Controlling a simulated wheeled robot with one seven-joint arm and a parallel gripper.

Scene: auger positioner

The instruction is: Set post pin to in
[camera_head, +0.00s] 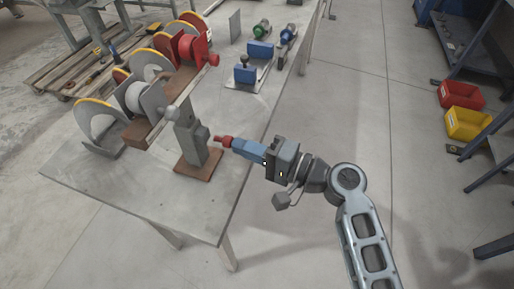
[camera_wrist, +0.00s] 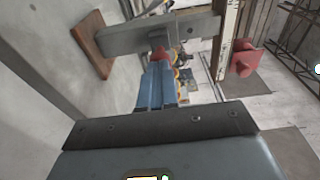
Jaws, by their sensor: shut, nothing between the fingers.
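The grey post (camera_head: 190,140) stands upright on a brown base plate (camera_head: 198,166) near the front of the metal table. In the wrist view the post (camera_wrist: 125,38) runs sideways from its brown base (camera_wrist: 90,45). A small grey boss (camera_head: 202,134) sticks out of the post's side facing my gripper; I cannot tell whether it is the post pin or how far in it sits. In the wrist view the tips (camera_wrist: 161,57) overlap the post's side, and contact cannot be told.
Reels with yellow rims (camera_head: 97,107) and a red bracket (camera_head: 186,46) stand behind the post. Blue clamp blocks (camera_head: 246,74) and a green-ended part (camera_head: 262,29) lie farther back. Red (camera_head: 460,95) and yellow (camera_head: 467,124) bins stand at right. The table's front corner is clear.

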